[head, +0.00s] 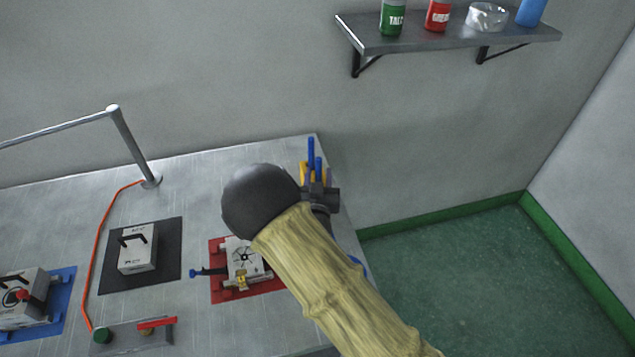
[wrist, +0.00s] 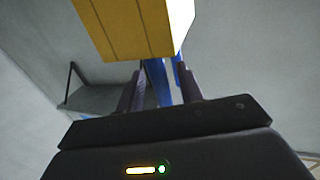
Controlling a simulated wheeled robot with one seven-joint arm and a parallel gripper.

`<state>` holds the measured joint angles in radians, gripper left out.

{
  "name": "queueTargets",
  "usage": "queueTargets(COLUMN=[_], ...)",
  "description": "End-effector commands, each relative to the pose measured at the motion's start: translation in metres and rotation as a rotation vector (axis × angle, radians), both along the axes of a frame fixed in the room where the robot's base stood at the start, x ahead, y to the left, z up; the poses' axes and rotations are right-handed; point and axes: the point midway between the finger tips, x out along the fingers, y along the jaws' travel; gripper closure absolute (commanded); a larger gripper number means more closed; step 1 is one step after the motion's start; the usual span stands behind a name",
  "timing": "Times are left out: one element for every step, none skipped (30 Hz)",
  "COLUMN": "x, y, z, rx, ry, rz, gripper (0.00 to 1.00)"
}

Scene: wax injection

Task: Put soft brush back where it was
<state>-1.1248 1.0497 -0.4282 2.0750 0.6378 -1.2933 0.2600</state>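My gripper (head: 318,184) is over the far right corner of the bench in the head view. Beside it are a yellow piece (head: 304,172) and upright blue rods (head: 311,148), partly hidden by the gripper and wrist. In the wrist view, a yellow block with dark grooves (wrist: 130,28) is just beyond the fingertips. A blue rod (wrist: 158,82) shows between the two dark fingers, with a second blue strip (wrist: 178,72) near the right finger. I cannot tell whether the fingers press on the rod, or which piece is the soft brush. Bristles are not discernible.
The metal bench (head: 205,200) holds a red mat (head: 222,290) with a mould partly behind my arm, a black mat (head: 108,282) with a metal block (head: 138,250), and a blue mat (head: 60,305). A metal pole (head: 130,145) stands behind. A wall shelf (head: 450,38) carries containers.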

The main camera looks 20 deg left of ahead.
Motion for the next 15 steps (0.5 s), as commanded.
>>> queueTargets(x=[0.0, 0.0, -0.003, -0.006, -0.009, -0.014, -0.019, -0.023, -0.03, -0.036, -0.041, -0.049, -0.055, -0.061, -0.068], y=[0.0, 0.0, 0.0, -0.001, -0.002, -0.003, -0.004, -0.005, -0.007, -0.008, -0.01, -0.011, -0.012, -0.014, -0.016], z=[0.002, 0.003, 0.002, 0.001, 0.0, 0.0, 0.0, 0.0, -0.001, -0.001, -0.001, -0.001, -0.001, -0.001, 0.0], rx=[0.0, 0.0, 0.0, 0.0, -0.001, -0.001, -0.001, 0.0, -0.001, 0.0, -0.001, -0.001, 0.0, -0.001, 0.0], ry=[0.0, 0.0, 0.001, 0.001, 0.003, 0.003, 0.003, 0.002, 0.003, 0.002, 0.003, 0.003, 0.002, 0.003, 0.002], rz=[0.0, 0.0, 0.0, 0.0, 0.0, 0.001, 0.001, 0.002, 0.002, 0.001, 0.001, 0.002, 0.003, 0.002, 0.001], gripper=[0.63, 0.63, 0.63, 0.63, 0.63, 0.63, 0.63, 0.63, 0.63, 0.63, 0.63, 0.63, 0.63, 0.63, 0.63])
